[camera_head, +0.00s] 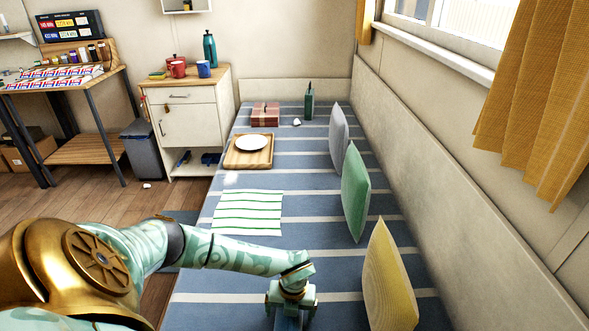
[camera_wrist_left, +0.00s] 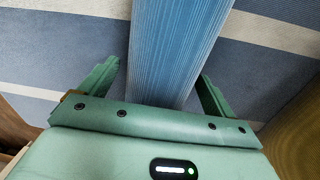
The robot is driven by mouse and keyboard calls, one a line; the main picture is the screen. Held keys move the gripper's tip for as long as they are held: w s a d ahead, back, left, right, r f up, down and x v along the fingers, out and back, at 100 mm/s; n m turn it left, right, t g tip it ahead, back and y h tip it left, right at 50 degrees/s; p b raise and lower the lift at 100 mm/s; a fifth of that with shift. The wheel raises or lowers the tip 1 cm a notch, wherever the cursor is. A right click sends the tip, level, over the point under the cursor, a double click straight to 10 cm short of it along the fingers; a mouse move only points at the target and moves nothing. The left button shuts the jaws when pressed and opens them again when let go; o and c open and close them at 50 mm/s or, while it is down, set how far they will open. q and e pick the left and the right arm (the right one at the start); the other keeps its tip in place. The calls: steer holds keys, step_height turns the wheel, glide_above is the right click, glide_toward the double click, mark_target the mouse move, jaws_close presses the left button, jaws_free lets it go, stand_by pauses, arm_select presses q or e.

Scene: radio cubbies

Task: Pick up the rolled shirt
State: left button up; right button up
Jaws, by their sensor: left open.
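The rolled shirt (camera_wrist_left: 180,40) is a long blue, finely striped roll on the striped bed cover. In the wrist view it runs from the top edge down between the fingers of my left gripper (camera_wrist_left: 158,78). The fingers are open, one on each side of the roll, with a gap on both sides. In the head view my left gripper (camera_head: 291,305) points down over the bed near the bottom edge. Only a small blue part of the shirt (camera_head: 288,323) shows below it there; the rest is hidden or out of frame. My right gripper is not in view.
Yellow (camera_head: 388,280), green (camera_head: 355,190) and grey (camera_head: 338,135) pillows stand along the wall side. A green-striped cloth (camera_head: 247,213) lies flat beyond my forearm. Further back are a wooden tray (camera_head: 233,160) with a plate, a reddish box (camera_head: 265,114) and a bottle (camera_head: 309,103).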

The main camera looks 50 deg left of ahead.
arm_select(q)
steer(key=shift+f, duration=0.35)
steer(key=shift+r, duration=0.15)
